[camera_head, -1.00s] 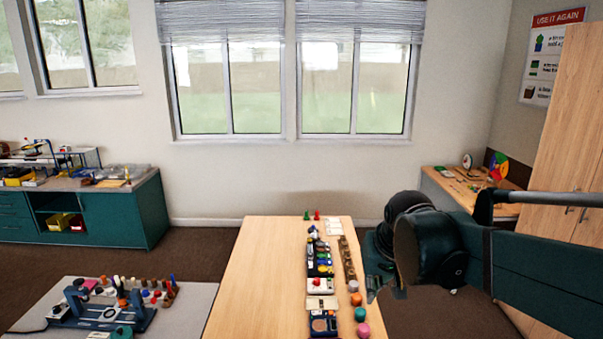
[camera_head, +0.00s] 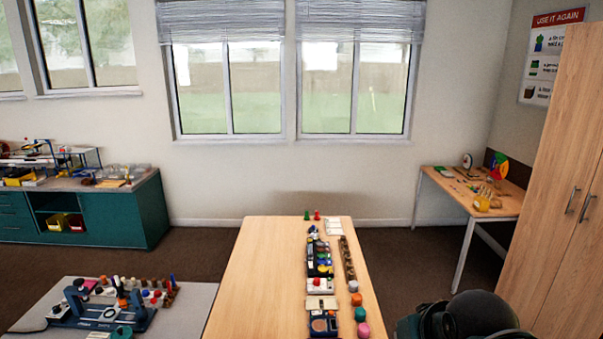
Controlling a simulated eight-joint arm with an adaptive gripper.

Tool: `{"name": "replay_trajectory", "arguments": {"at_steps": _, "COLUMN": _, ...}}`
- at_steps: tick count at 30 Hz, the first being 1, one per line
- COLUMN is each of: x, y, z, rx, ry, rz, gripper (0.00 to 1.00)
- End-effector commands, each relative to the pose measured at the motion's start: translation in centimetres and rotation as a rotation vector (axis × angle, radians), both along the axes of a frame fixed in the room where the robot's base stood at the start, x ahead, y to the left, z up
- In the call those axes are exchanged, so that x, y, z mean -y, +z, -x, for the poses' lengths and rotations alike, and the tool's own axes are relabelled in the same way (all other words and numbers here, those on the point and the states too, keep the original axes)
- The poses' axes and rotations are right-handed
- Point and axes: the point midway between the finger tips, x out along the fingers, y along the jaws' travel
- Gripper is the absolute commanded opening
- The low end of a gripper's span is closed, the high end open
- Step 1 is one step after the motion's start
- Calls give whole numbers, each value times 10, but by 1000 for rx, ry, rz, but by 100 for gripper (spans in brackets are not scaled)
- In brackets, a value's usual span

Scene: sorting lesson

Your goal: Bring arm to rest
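My arm (camera_head: 460,318) shows only as a dark rounded part at the bottom right of the head view. It is to the right of the wooden table (camera_head: 262,285) and apart from it. My gripper is not visible in the picture, so its state and anything in it are hidden.
A grey table (camera_head: 185,318) with pegs stands left, a desk (camera_head: 508,204) and wooden cabinet (camera_head: 560,200) right.

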Motion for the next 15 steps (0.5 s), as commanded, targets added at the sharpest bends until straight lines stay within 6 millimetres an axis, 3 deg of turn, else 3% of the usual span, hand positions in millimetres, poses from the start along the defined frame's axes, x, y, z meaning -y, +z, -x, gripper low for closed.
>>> {"name": "replay_trajectory", "arguments": {"at_steps": 6, "x": 5, "y": -10, "z": 20, "rx": 29, "ry": -2, "rz": 7, "gripper": 0}}
{"name": "replay_trajectory", "arguments": {"at_steps": 15, "x": 6, "y": -13, "z": 26, "rx": 39, "ry": -2, "rz": 10, "gripper": 0}}
